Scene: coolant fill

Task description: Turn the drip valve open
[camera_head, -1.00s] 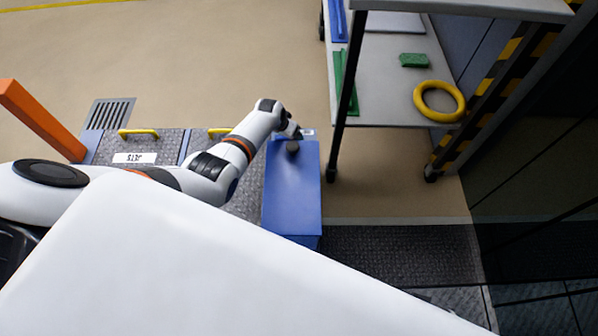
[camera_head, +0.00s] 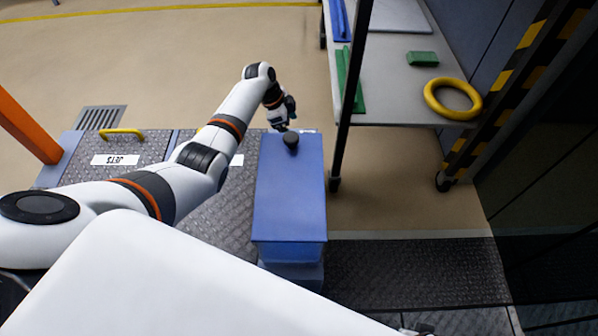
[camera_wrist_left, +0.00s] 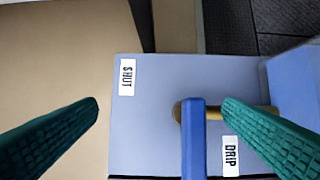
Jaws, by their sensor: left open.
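The drip valve's blue lever (camera_wrist_left: 193,142) shows in the left wrist view, on a brass stem (camera_wrist_left: 178,112) at a pale blue face of the blue box. A DRIP label (camera_wrist_left: 230,155) is to its right and a SHUT label (camera_wrist_left: 127,77) to its upper left. My left gripper (camera_wrist_left: 162,102) is open, its green ridged fingers on either side of the lever. The right finger is much closer to the lever; I cannot tell if they touch. In the head view my left gripper (camera_head: 283,112) is at the far end of the blue box (camera_head: 290,195); the valve is hidden there.
A black cap (camera_head: 290,140) stands on the box near its far end. To the right is a shelf cart (camera_head: 400,90) with a yellow ring (camera_head: 452,97) and green sponge (camera_head: 422,58); its dark post is close to the box. Open floor lies beyond.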

